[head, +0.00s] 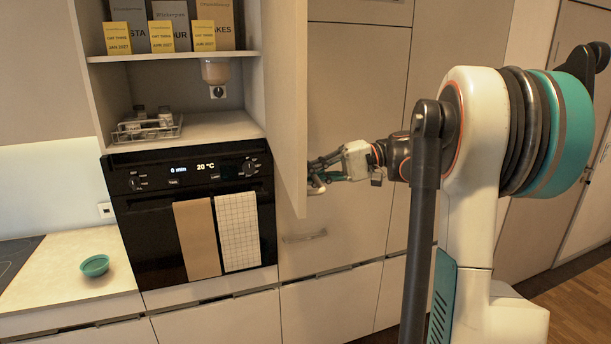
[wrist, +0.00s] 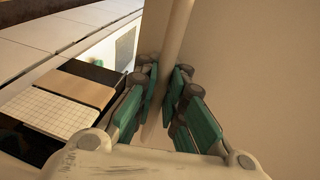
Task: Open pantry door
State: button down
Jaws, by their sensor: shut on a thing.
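The pantry door (head: 284,95) is a tall pale panel, swung out from the cabinet at the right side of the open shelves. My gripper (head: 317,181) is at the lower part of the door's free edge, reaching in from the right. In the wrist view, the door edge (wrist: 177,38) runs down between the green-padded fingers of my gripper (wrist: 166,88), with fingers on both sides of it. My gripper is shut on this edge. The door's hinges are hidden.
The open shelves (head: 175,58) hold boxes with yellow labels, a jar and a wire rack of small jars. Below is a black oven (head: 150,225) with two hanging towels (head: 237,232). A teal bowl (head: 95,265) sits on the counter (head: 55,275) at left. Closed cabinet fronts stand behind my gripper.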

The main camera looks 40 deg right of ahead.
jog(key=shift+r, duration=0.1)
jog(key=c, duration=1.7)
grip_release()
